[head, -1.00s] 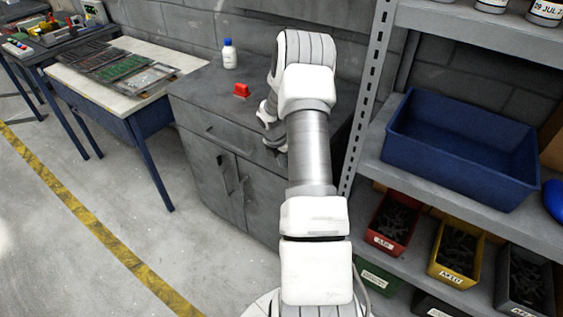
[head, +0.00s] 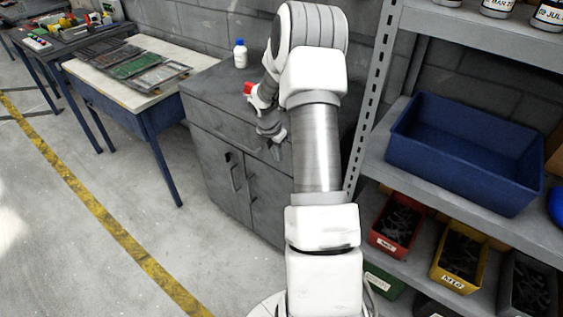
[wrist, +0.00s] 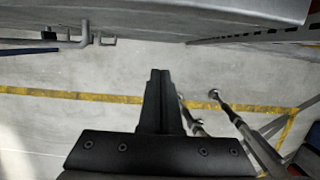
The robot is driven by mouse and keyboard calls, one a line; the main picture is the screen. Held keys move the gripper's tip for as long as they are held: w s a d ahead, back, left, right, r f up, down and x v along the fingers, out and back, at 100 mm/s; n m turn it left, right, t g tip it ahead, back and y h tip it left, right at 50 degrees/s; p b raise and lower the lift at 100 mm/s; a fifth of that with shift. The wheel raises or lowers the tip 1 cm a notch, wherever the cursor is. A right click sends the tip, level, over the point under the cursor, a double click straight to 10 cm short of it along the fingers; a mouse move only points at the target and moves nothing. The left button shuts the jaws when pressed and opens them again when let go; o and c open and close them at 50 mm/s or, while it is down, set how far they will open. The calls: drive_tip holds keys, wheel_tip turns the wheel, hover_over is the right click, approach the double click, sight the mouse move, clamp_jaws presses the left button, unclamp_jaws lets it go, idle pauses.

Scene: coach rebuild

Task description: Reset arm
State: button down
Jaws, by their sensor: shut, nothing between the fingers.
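My gripper (wrist: 157,75) points down over the floor in the wrist view, its two dark fingers shut together with nothing between them. In the head view my gripper (head: 276,152) hangs in front of the grey cabinet (head: 205,118), partly hidden by my own arm. My arm is bent, with its upper links rising in front of the cabinet's right side.
A white bottle with a blue cap (head: 240,54) and a small red object (head: 248,88) show at the cabinet top. A metal shelf with a blue bin (head: 465,165) and several small bins stands right. A work table (head: 150,100) stands left; the floor (head: 90,270) is clear.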

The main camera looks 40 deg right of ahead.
drive_tip(key=s+a+r+m+t, duration=0.1)
drive_tip(key=s+a+r+m, duration=0.3)
drive_tip(key=a+r, duration=0.7)
drive_tip(key=s+a+r+m+t, duration=0.15)
drive_tip(key=a+r+m, duration=0.35)
drive_tip(key=a+r, duration=0.5)
drive_tip(key=s+a+r+m+y, duration=0.1)
drive_tip(key=s+a+r+m, duration=0.1)
drive_tip(key=s, duration=0.4)
drive_tip(key=s+a+r+m+t+y, duration=0.1)
drive_tip(key=s+a+r+m, duration=0.2)
drive_tip(key=s+m, duration=0.3)
drive_tip(key=s+a+r+m+t, duration=0.1)
drive_tip(key=s+a+r+m, duration=0.2)
drive_tip(key=s, duration=0.4)
drive_tip(key=shift+a+m+y, duration=0.3)
drive_tip(key=shift+m+y, duration=0.1)
drive_tip(key=shift+m, duration=0.1)
